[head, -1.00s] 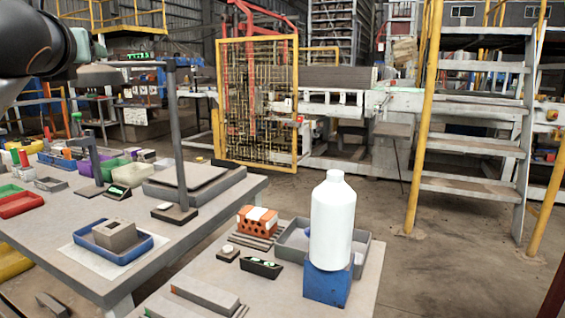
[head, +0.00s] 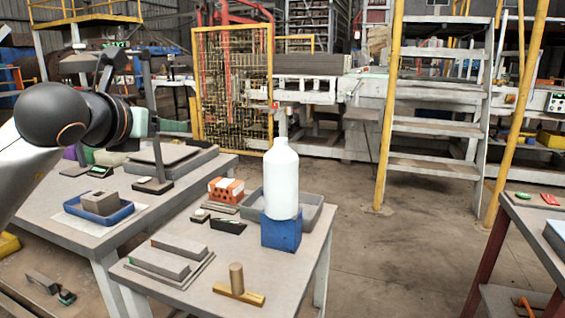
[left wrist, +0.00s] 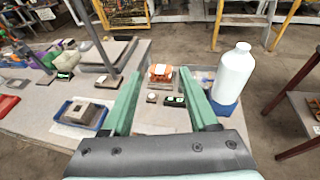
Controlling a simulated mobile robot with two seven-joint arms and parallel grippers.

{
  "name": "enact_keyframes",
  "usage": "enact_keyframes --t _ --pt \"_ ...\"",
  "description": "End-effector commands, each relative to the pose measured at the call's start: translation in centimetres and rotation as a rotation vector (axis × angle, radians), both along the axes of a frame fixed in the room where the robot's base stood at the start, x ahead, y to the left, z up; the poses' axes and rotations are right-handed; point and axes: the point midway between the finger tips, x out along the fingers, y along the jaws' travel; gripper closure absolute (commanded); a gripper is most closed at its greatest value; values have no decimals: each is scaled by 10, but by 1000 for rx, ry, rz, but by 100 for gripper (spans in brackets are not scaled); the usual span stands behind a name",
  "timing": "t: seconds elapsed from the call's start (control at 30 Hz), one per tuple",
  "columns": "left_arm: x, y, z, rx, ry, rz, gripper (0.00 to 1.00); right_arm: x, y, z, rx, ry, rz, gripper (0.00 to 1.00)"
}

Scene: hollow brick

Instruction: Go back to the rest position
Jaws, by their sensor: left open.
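My left arm comes in from the left in the head view, with its gripper (head: 172,126) raised above the tables. In the left wrist view the gripper's two green fingers (left wrist: 160,100) are spread apart with nothing between them. Past the fingers lie the tabletop and an orange brick (left wrist: 161,73), well away from them. My right gripper is in neither view.
A white bottle (head: 281,178) stands on a blue block (head: 281,231) by a grey tray (head: 312,209) on the near table. A grey block sits in a blue tray (head: 122,214) on the left table. Another table (head: 530,225) stands right. Floor between is clear.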

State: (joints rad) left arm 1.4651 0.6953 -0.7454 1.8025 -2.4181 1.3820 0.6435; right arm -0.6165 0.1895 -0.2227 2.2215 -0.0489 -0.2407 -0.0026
Motion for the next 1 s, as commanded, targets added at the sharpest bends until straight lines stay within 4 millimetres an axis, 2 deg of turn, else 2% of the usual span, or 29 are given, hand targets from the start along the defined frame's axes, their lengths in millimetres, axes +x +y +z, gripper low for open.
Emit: enact_keyframes --t 0.03,0.13,0.2,0.33,0.4,0.5,0.63,0.77,0.87,1.0 --pt "0 -27 -32 -29 59 -101 40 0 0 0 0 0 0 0" --pt "-13 -81 -84 -124 162 -316 40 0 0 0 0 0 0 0" --pt "-32 -118 -117 -224 237 -467 40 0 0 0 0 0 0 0" --pt "-76 -173 -157 -464 352 -702 40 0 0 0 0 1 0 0" --pt "-100 -194 -168 -620 402 -801 40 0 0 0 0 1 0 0" --pt "-130 -212 -175 -869 462 -900 40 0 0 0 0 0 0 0" --pt "-155 -215 -175 -1227 518 -945 40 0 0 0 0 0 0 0" --pt "-163 -200 -179 -1604 548 -889 40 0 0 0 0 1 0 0" --pt "-160 -179 -193 -1891 560 -771 40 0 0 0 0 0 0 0" --pt "-153 -142 -232 -2261 562 -502 40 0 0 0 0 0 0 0"
